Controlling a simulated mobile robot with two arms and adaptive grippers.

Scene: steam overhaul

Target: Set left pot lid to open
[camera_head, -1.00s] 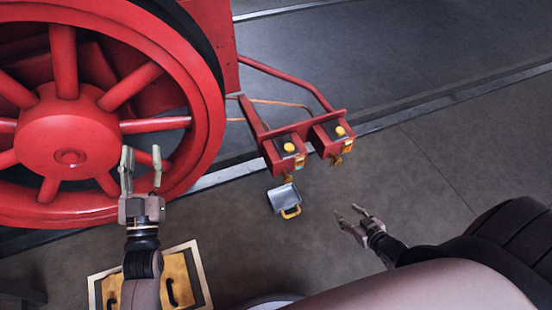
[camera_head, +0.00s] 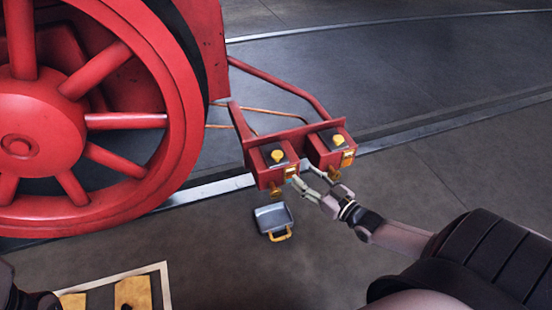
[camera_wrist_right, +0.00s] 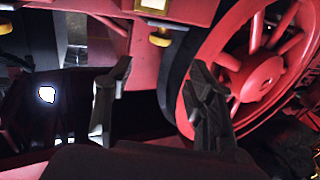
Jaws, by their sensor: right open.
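The left pot is a red box (camera_head: 262,172) on the red bracket beside the wheel. Its dark lid (camera_head: 272,150) carries a yellow knob and looks closed. The right pot (camera_head: 318,153) is a matching red box just beside it. My right gripper (camera_head: 305,174) is open, with its fingertips at the front of the two pots, close to the left pot's yellow latch (camera_head: 291,171). Whether it touches is unclear. In the right wrist view the open fingers (camera_wrist_right: 160,66) have nothing between them. My left gripper is not visible.
A large red spoked wheel (camera_head: 85,122) fills the left. A framed yellow-and-dark panel (camera_head: 132,292) is at lower left. The floor to the right is clear.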

